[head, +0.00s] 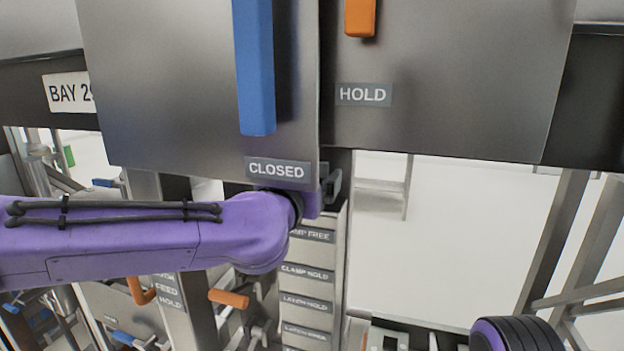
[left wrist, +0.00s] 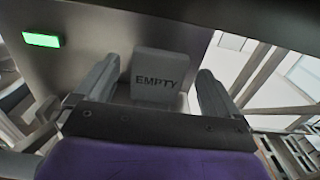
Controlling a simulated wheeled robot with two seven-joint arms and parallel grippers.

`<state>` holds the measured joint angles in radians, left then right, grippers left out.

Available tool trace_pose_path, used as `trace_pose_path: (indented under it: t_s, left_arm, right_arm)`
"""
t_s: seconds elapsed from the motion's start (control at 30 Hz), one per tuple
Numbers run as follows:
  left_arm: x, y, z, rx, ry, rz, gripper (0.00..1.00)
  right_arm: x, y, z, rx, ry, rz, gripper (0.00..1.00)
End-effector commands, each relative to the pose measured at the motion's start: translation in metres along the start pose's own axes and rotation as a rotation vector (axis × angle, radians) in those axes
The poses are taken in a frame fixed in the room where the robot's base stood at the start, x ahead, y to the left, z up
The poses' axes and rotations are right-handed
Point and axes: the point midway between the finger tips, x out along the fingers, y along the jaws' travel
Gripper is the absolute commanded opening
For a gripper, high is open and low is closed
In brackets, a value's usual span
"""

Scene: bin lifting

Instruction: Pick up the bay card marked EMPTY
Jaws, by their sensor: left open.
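The grey bay card marked EMPTY (left wrist: 156,96) stands upright against a grey panel in the left wrist view. My left gripper (left wrist: 157,70) is open, with one finger on each side of the card. The card shows between the fingers; I cannot tell whether either touches it. In the head view my purple left arm comes in from the left and its end goes behind the panel labelled CLOSED (head: 277,170). The card and most of the left gripper are hidden there. My right gripper is not in view.
The CLOSED panel has a blue handle (head: 254,70); the panel beside it has a HOLD label (head: 364,95) and an orange handle (head: 360,18). A column of labelled plates (head: 307,304) stands below. A green light (left wrist: 41,40) glows at upper left. Metal posts (head: 555,240) stand right.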

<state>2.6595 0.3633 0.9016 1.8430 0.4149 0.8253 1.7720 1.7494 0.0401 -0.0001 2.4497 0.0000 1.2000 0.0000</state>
Motion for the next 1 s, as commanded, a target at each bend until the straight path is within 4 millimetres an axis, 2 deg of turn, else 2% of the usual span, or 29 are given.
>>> trace_pose_path:
  t_s: [0.03,0.17,0.4,0.43,0.5,0.6,0.87,1.0]
  left_arm:
    - [0.01,0.001,0.006,0.003,0.004,0.001,0.96]
    - [0.028,0.0,0.002,0.003,0.002,0.0,0.96]
    - [0.031,0.001,-0.001,0.001,0.0,0.0,0.96]
    - [0.031,0.001,-0.001,0.001,0.0,0.0,0.89]
    - [0.031,0.001,-0.001,0.002,0.0,0.0,0.66]
    - [0.031,0.001,-0.001,0.002,0.0,0.0,0.39]
    - [0.03,0.001,0.0,0.002,0.0,0.0,0.38]
    - [0.031,0.001,0.006,0.001,-0.002,0.001,0.38]
  right_arm:
    - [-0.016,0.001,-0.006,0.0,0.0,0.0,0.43]
    - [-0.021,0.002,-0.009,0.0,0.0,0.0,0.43]
    - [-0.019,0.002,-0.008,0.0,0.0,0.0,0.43]
    - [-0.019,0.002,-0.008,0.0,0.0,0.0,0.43]
    - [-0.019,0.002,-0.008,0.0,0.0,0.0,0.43]
    - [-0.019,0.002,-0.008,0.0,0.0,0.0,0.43]
    - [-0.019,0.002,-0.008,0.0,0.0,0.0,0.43]
    - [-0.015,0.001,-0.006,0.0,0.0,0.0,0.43]
